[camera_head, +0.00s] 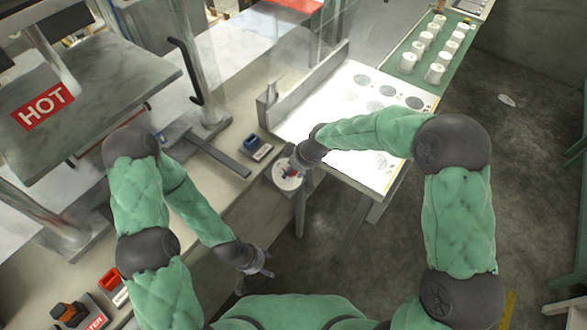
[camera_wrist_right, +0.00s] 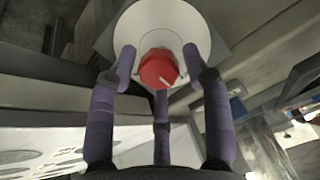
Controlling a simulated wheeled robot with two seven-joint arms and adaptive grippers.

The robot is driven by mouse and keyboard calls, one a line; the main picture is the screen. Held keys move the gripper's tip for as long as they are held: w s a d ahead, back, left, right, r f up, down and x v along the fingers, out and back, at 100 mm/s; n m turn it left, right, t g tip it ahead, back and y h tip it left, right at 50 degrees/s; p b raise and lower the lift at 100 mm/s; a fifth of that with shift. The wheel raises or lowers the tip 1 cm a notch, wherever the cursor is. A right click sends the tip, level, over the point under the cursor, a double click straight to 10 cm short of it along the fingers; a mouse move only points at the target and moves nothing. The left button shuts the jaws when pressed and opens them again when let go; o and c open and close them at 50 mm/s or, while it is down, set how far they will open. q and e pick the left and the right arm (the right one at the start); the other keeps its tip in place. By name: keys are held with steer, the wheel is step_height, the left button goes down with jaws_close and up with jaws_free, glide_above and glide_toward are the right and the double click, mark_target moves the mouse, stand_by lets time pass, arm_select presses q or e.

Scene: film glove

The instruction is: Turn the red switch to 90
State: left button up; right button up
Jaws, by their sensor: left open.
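The red switch (camera_wrist_right: 158,68) is a round red knob on a white dial plate (camera_wrist_right: 163,22). A short white mark on the knob points toward the lower right in the wrist view. The fingers of my right gripper (camera_wrist_right: 160,62) stand around the knob, spread with gaps on its left and right sides. In the head view the dial plate (camera_head: 288,181) sits at the bench edge, and my right gripper (camera_head: 297,163) partly hides the knob. My left gripper (camera_head: 264,267) is open and empty, low in front of the bench, well away from the switch.
A blue switch (camera_head: 251,142) stands on the bench behind the dial. A red one (camera_head: 109,279) and an orange-black one (camera_head: 65,312) are at lower left. A bright panel with dark discs (camera_head: 362,79) lies right. A HOT plate (camera_head: 140,78) is upper left.

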steer(key=c, duration=0.6)
steer(key=shift+r+m, duration=0.1)
steer(key=shift+m, duration=0.2)
steer(key=m+p, duration=0.1)
steer(key=m, duration=0.1)
steer(key=shift+d+m, duration=0.1)
steer(key=shift+m, duration=0.2)
steer(key=m+p, duration=0.2)
steer(key=m, duration=0.2)
steer(key=shift+w+y, duration=0.15)
steer(key=shift+y, duration=0.25)
steer(key=m+p, duration=0.1)
steer(key=m, duration=0.4)
steer(key=shift+d+m+y+p, duration=0.15)
steer(key=shift+m+y+p, duration=0.25)
steer(key=m, duration=0.4)
steer(key=shift+m+p, duration=0.3)
steer(key=shift+p, duration=0.1)
steer(key=shift+w, duration=0.1)
